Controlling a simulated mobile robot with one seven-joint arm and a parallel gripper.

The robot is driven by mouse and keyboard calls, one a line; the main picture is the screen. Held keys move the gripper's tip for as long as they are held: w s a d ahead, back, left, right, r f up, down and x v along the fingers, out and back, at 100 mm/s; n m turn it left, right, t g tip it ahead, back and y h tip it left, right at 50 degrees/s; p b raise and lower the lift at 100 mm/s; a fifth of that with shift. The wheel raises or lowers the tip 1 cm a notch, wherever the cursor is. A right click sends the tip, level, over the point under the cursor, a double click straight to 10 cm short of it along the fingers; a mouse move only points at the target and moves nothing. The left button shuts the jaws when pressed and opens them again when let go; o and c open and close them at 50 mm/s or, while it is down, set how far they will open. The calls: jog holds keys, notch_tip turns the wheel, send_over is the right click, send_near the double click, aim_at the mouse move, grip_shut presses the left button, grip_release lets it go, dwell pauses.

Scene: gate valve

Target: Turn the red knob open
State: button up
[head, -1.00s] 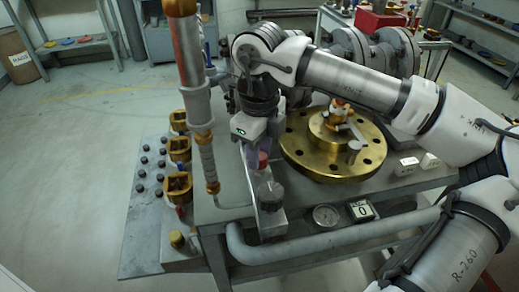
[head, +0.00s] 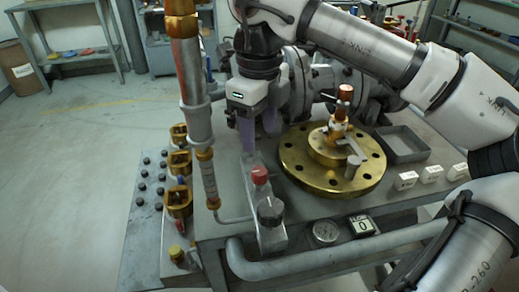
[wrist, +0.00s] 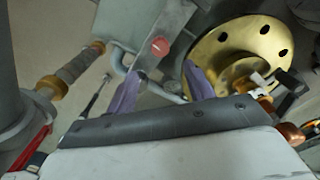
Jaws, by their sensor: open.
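The red knob (head: 259,175) sits on top of a grey block (head: 254,208) at the front left of the bench, just behind a dark round knob (head: 270,210). In the wrist view the red knob (wrist: 160,46) shows a thin light line across its face. My gripper (head: 259,134) is above and slightly behind the red knob, apart from it. Its two purple fingers are spread and empty. In the wrist view the gripper (wrist: 163,72) has one finger on each side of the picture below the knob. How far the knob is turned I cannot tell.
A brass flange (head: 332,163) with a copper-topped stem stands right of the block. A vertical pipe (head: 190,90) rises close on the left. A gauge (head: 325,231) and a display reading 0 (head: 363,226) sit at the front edge. A grey tray (head: 402,145) lies behind right.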

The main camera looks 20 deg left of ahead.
jog(key=shift+r, duration=2.2)
